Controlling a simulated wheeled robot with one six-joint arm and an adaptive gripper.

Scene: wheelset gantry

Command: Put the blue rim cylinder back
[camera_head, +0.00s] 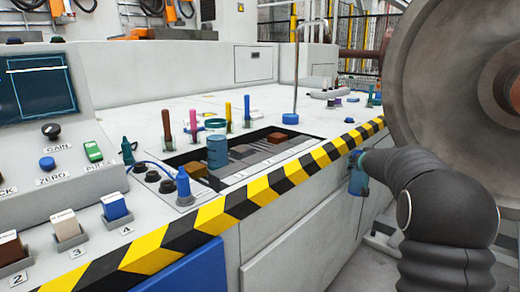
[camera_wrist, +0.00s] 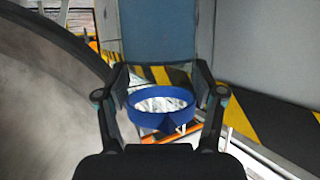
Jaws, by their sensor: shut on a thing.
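The blue rim cylinder (camera_wrist: 163,121) shows in the wrist view as a blue ring with a mottled whitish middle. It lies between the two fingers of my gripper (camera_wrist: 160,105), which is shut on it. In the head view my gripper (camera_head: 358,174) is beside the striped bench edge, on the side toward the big wheel.
A blue-grey cylinder (camera_head: 218,152) stands at the tray, with a white cup with a teal rim (camera_head: 215,125) behind it. Several coloured pegs stand along the tray's far side. A thin metal post (camera_head: 296,60) rises behind. A large wheel (camera_head: 450,80) fills the right, close to my arm.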

